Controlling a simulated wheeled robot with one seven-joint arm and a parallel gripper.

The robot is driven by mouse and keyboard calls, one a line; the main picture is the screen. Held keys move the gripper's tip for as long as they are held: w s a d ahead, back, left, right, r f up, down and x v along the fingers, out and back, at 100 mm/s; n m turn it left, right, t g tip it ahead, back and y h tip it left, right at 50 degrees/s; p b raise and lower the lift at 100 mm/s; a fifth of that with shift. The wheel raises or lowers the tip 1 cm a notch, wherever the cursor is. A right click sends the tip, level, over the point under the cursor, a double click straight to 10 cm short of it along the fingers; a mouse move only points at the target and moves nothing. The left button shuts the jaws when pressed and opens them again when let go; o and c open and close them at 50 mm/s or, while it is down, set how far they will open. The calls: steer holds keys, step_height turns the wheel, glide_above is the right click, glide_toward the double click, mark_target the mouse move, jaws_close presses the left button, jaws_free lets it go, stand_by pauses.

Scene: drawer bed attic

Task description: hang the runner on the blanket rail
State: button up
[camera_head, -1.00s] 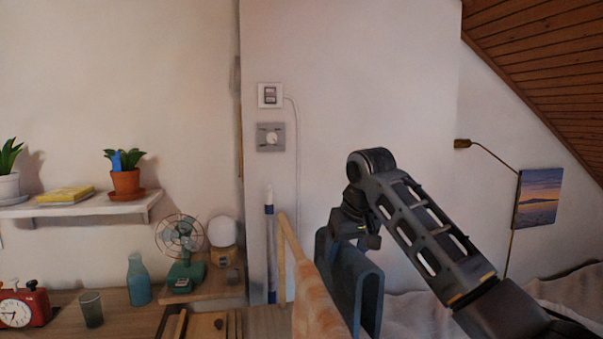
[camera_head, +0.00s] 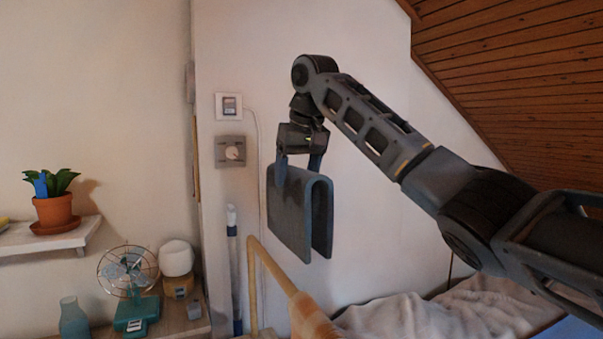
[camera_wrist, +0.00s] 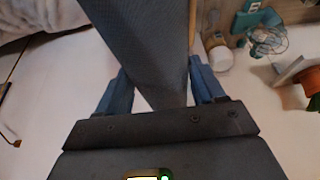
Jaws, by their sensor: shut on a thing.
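The runner (camera_head: 290,214) is a dark blue-grey cloth folded over into an upside-down U, with both sides hanging down. My gripper (camera_head: 299,164) is shut on its upper part, and the runner hangs in the air. In the wrist view, the runner (camera_wrist: 150,45) runs between the two blue fingers of my gripper (camera_wrist: 161,88). A pale wooden rail (camera_head: 272,267), apparently the blanket rail, stands below the runner, with a gap between them in the picture.
A bed with rumpled pale bedding (camera_head: 430,318) is at the lower right. A desk with a fan (camera_head: 128,272), a lamp (camera_head: 177,258) and a blue bottle (camera_head: 73,318) is at the lower left. A shelf (camera_head: 50,238) holds a potted plant (camera_head: 54,208). The sloped wooden ceiling (camera_head: 510,80) closes the upper right.

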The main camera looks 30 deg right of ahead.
glide_above(268, 256)
steer(key=shift+s+f+b, duration=0.15)
steer(key=shift+f+b, duration=2.35)
steer(key=shift+f, duration=6.2)
steer(key=o, duration=1.7)
